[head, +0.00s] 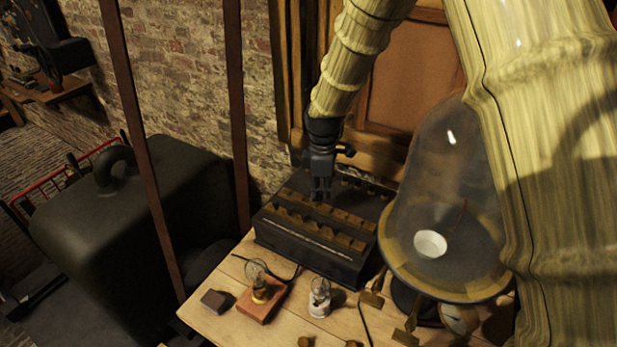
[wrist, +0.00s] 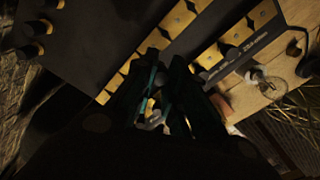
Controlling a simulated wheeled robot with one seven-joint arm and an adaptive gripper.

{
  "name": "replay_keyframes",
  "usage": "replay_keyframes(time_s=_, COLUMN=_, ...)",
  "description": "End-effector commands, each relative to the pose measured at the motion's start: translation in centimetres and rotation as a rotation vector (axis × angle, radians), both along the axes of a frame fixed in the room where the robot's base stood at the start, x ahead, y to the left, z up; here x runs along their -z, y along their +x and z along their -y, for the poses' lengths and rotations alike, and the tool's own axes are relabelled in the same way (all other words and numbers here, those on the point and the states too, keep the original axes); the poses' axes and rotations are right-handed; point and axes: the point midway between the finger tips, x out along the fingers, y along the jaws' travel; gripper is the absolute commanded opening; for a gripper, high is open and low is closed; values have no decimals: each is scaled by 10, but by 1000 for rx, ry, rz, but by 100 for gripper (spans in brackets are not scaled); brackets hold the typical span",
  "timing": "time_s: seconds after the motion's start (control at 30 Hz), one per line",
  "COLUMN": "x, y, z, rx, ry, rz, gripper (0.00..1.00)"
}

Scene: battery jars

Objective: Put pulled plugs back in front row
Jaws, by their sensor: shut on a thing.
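The dark plug box (head: 306,256) stands on the wooden bench, with rows of brass blocks (head: 322,219) along its top. Dark-topped plugs (wrist: 40,27) stand at one side of the box in the wrist view. My gripper (head: 320,198) points down over the middle of the box; in the wrist view its dark fingers (wrist: 165,108) reach over a brass row. It is shut on a small plug (wrist: 153,117), mostly hidden between the fingers, with only pale and brassy bits showing. I cannot tell whether the plug touches a hole.
A glass bell jar (head: 445,150) stands close to the right of the box. A lamp on a wooden block (head: 262,298), a small glass lamp (head: 319,298) and a dark block (head: 214,301) stand in front. Small brass pieces lie near the bench's front. A post rises to the left.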

Motion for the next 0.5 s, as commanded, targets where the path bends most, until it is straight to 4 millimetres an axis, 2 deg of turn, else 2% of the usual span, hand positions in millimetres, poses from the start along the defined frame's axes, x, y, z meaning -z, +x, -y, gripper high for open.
replay_keyframes(time_s=0.03, x=-10, y=-8, z=8, rx=-36, ry=1, rz=-3, gripper=0)
replay_keyframes(time_s=0.3, x=-20, y=-50, z=42, rx=-258, ry=1, rz=-3, gripper=0)
replay_keyframes(time_s=0.5, x=-29, y=-82, z=58, rx=-419, ry=1, rz=-3, gripper=0)
